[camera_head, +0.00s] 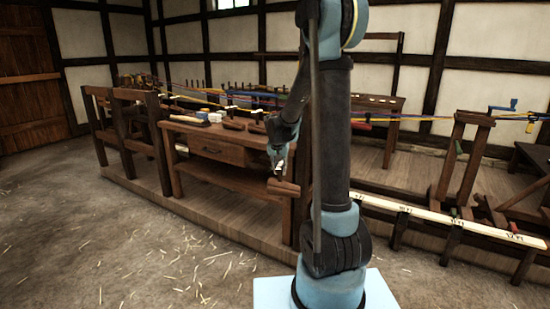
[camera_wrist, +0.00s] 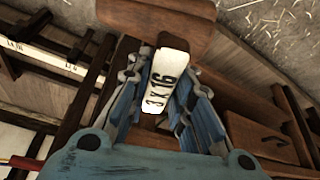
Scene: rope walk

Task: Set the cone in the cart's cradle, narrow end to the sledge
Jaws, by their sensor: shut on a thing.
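My gripper (camera_head: 279,164) is shut on a white, flat-faced piece marked "3 X 16", seen between the fingers in the wrist view (camera_wrist: 163,85). A brown wooden body (camera_wrist: 190,28) sits just past the fingertips, apparently joined to the white piece; I take it to be the cone. In the head view the cone (camera_head: 283,187) hangs below the gripper, roughly sideways, in front of the workbench. Which end is narrow is not clear. A dark wooden upright frame (camera_head: 464,160) stands on the rails at right; I cannot tell whether it is cart or sledge. No cradle can be made out.
The workbench (camera_head: 220,150) has a drawer and several small items on top. Coloured ropes (camera_head: 400,118) stretch across behind it. A white marked board (camera_head: 440,220) runs along the right side. Wooden frames (camera_head: 130,130) stand at left. The straw-strewn floor (camera_head: 100,250) in front is clear.

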